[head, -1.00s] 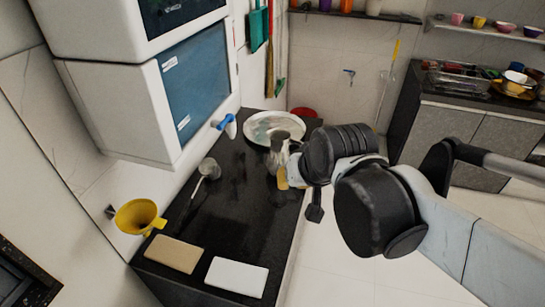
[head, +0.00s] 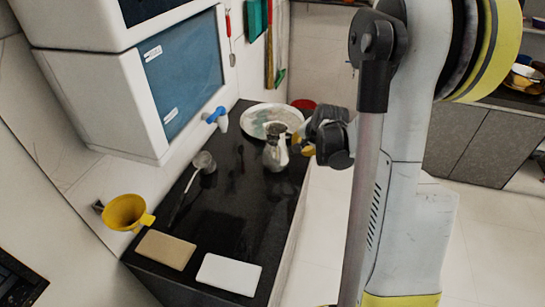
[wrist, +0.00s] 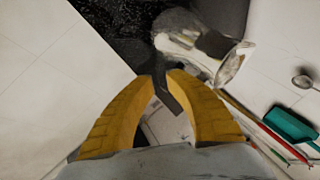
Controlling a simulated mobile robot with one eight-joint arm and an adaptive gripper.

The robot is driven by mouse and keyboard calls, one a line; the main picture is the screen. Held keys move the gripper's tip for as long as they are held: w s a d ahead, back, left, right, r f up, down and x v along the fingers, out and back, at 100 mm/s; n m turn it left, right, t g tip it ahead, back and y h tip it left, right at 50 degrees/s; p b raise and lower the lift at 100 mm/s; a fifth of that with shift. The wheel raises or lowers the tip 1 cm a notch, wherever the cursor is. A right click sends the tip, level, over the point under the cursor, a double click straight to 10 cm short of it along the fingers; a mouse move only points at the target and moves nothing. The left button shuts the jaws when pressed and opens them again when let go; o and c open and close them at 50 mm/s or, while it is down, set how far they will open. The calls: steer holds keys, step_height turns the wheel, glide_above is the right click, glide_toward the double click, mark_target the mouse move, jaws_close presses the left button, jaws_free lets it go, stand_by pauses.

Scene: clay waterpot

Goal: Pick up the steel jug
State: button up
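The steel jug (head: 275,153) is upright at the right edge of the black counter (head: 235,215), in front of the round metal plate. In the wrist view its shiny body (wrist: 190,40) shows at the top, with its rim to the right. My gripper (head: 300,148) is on the jug's right side, its yellow fingers partly hidden by my wrist. In the wrist view the fingertips (wrist: 165,77) come close together on both sides of the dark strip of the jug's handle. They look shut on it. I cannot tell whether the jug's base touches the counter.
The metal plate (head: 272,119) lies behind the jug. A small metal cup (head: 204,162) stands to the left. The white dispenser (head: 110,105) stands at the left. The counter's middle is clear.

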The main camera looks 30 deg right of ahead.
mark_target(281, 149)
steer(key=b+x, duration=0.2)
steer(key=x, duration=0.5)
steer(key=shift+a+b, duration=0.15)
steer(key=shift+b, duration=0.25)
steer(key=shift+r, duration=0.1)
jaws_close()
